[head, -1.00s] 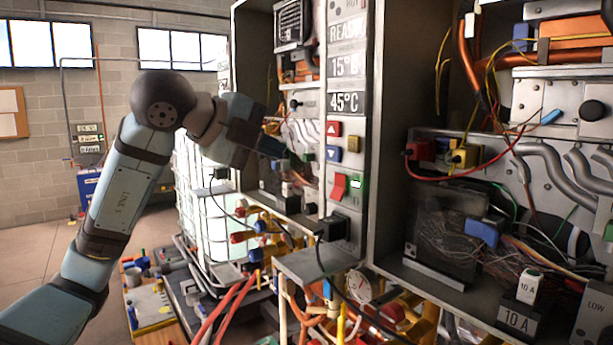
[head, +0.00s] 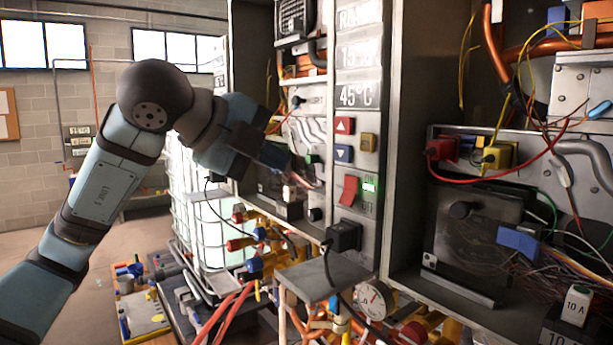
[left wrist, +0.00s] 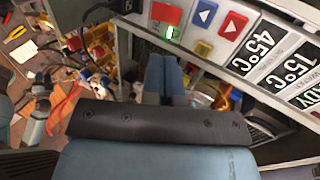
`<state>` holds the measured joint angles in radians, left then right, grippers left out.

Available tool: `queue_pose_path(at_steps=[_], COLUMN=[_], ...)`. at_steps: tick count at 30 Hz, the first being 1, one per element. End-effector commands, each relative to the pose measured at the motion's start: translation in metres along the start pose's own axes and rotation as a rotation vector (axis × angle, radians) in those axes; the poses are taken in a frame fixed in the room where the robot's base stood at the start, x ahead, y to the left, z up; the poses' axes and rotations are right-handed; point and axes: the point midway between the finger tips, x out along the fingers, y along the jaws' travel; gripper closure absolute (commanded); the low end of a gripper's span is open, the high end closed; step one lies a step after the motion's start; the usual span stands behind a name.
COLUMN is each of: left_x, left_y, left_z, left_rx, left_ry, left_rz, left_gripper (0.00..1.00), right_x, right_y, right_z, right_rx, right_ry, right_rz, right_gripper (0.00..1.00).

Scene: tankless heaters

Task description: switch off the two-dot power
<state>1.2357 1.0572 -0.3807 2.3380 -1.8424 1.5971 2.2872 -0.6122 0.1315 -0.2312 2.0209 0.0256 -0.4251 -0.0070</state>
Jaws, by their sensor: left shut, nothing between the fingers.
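A red rocker switch (head: 349,190) sits on the grey control strip (head: 368,225) of the middle heater, with a lit green lamp (head: 371,183) beside it. Its dot marking cannot be made out. In the left wrist view the red switch (left wrist: 166,13) and lit green lamp (left wrist: 170,33) are at the top. My left gripper (head: 296,172) is shut and empty, left of the switch and apart from it in the picture. Its blue fingers (left wrist: 163,75) point towards the strip in the left wrist view. My right gripper is not in view.
Above the switch are a red up button (head: 344,125), a blue down button (head: 343,153) and a yellow button (head: 368,142). A black plug (head: 344,236) with a cable sits below. Open heater cabinets with wires and pipes flank the strip. A gauge (head: 373,298) is lower down.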

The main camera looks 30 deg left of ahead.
Motion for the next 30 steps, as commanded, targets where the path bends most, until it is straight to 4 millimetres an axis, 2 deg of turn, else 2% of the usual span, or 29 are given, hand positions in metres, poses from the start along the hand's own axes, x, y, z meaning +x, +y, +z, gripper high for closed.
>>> queue_pose_path(at_steps=[5,12,18,24,30], left_x=[0.030,0.082,0.115,0.130,0.133], left_y=[0.000,-0.001,-0.001,0.000,0.001], left_z=[0.000,0.000,0.000,0.000,0.000], left_rx=[-0.001,-0.001,0.000,0.000,0.000], left_ry=[0.002,0.002,0.000,0.001,0.000], left_rz=[0.006,0.005,0.003,0.001,0.002], left_gripper=[1.00,1.00,1.00,1.00,1.00], right_x=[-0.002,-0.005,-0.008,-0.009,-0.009], right_y=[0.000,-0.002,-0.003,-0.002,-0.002], right_z=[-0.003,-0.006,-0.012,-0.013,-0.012], right_rx=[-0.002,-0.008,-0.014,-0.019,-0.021], right_ry=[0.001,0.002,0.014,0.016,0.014], right_rz=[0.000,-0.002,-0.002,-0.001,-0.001], right_gripper=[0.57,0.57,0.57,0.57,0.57])
